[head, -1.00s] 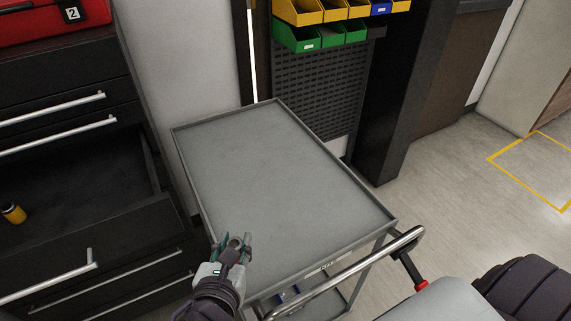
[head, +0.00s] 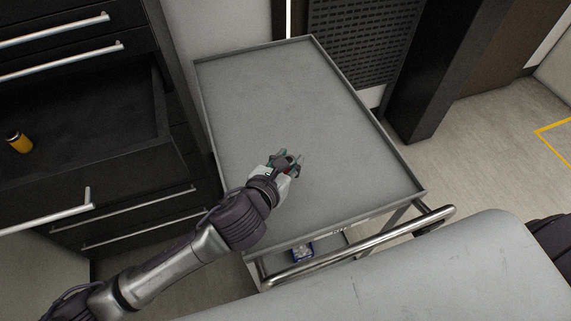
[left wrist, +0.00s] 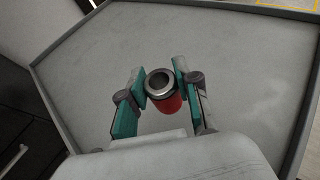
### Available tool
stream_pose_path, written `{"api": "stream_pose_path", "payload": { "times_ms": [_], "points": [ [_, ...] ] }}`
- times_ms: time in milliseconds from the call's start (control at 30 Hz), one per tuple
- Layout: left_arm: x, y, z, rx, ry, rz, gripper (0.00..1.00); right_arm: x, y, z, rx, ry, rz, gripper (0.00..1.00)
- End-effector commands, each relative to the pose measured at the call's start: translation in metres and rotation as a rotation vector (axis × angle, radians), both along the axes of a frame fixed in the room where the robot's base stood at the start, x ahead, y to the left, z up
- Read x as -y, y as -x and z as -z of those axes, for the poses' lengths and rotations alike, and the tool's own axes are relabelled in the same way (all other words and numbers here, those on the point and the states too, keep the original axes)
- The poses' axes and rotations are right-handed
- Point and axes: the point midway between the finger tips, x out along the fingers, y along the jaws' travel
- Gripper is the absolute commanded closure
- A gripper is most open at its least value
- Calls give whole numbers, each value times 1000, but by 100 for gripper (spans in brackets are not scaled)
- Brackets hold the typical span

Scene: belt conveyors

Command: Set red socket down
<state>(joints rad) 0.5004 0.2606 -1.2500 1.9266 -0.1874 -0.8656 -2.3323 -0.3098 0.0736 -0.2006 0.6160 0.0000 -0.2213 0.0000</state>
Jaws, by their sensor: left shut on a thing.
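My left gripper (head: 289,160) is over the grey top of the cart (head: 262,95), a little front of its middle. In the left wrist view the left gripper (left wrist: 161,88) is shut on the red socket (left wrist: 166,101). The socket has a silver ring-shaped end facing the camera and a red body between the teal fingers. In the head view only a small bit of red shows at the fingers. I cannot tell whether the socket touches the cart top. My right gripper is not in view.
The cart top is otherwise bare, with a raised rim and a push handle (head: 365,248) at the front. An open black drawer (head: 90,135) holding a yellow-orange item (head: 19,142) is at left. A blue-and-white item (head: 302,250) lies on the lower shelf.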

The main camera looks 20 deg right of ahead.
Motion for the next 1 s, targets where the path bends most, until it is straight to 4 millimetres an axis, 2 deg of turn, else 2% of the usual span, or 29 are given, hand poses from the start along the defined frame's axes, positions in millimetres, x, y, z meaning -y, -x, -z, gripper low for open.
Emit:
{"api": "stream_pose_path", "payload": {
  "times_ms": [133, 433, 867, 900, 1000],
  "points": [
    [-2, -12, 7, -1, 1, 1, 100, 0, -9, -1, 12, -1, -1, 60],
    [-3, -12, 45, -3, 2, 1, 100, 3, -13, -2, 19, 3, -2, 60],
    [-3, -12, 51, 0, 1, 1, 100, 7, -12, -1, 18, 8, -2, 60],
    [-3, -12, 51, 0, 0, 1, 61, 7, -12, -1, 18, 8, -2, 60],
    [-3, -12, 51, 0, 0, 1, 45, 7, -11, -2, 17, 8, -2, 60]
  ]
}}
